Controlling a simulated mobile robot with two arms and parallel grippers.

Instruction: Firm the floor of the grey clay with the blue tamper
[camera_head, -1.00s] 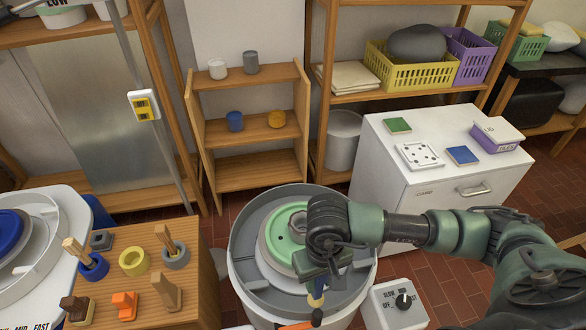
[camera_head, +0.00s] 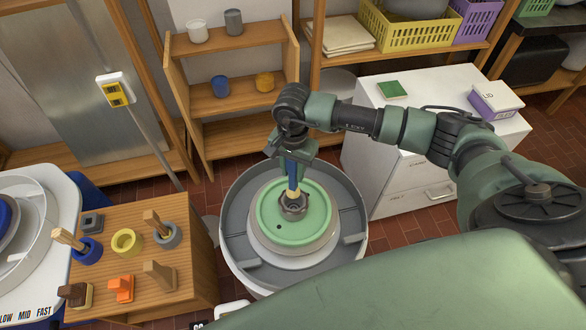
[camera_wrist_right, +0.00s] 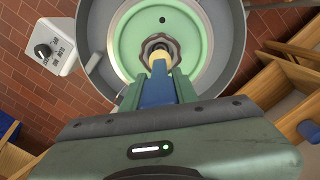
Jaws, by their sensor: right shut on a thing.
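The grey clay (camera_head: 294,208) is a small, dark, open-topped piece in the middle of the green disc (camera_head: 265,215) on the wheel. It also shows in the wrist view (camera_wrist_right: 172,41). My right gripper (camera_head: 293,157) is above the clay, shut on the blue tamper (camera_head: 292,172). The tamper stands about upright, with its pale yellow lower end (camera_head: 293,191) at the clay's opening. The wrist view shows the blue shaft (camera_wrist_right: 158,92) between the fingers. The tip is hidden inside or behind the rim, so I cannot tell if it touches the clay's floor. My left gripper is out of view.
A grey splash pan (camera_head: 236,235) rings the wheel. A wooden stand (camera_head: 190,285) with several small tools is at the left. A white cabinet (camera_head: 390,170) stands behind right, under my right arm. A wooden shelf (camera_head: 235,130) with cups is behind.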

